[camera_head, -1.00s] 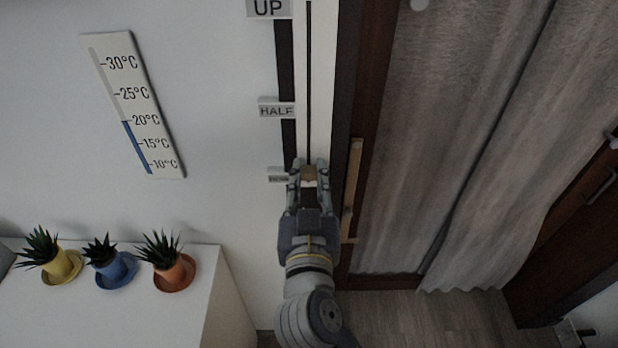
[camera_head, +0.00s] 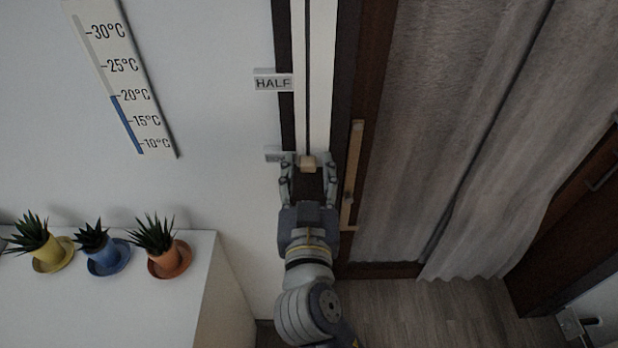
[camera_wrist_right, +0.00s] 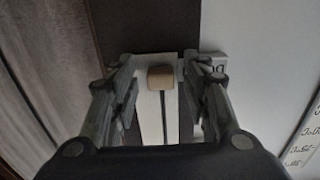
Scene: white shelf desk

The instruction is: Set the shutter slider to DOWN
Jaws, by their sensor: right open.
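The shutter slider is a small wooden knob (camera_head: 307,163) on a white vertical strip (camera_head: 318,90) with a dark slot. It sits near the strip's lower end, level with the lowest label (camera_head: 275,155), which is partly hidden by my gripper. The HALF label (camera_head: 273,82) is higher up. My right gripper (camera_head: 308,166) is open, with its fingers apart on either side of the knob. In the right wrist view the knob (camera_wrist_right: 161,77) lies between the open fingertips, with gaps on both sides. My left gripper is not in view.
A wooden handle (camera_head: 352,175) on the dark door frame stands close to the right of my gripper. Grey curtains (camera_head: 460,130) hang farther right. Several potted plants stand on a white cabinet (camera_head: 200,255) at lower left. A thermometer panel (camera_head: 122,80) is on the wall.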

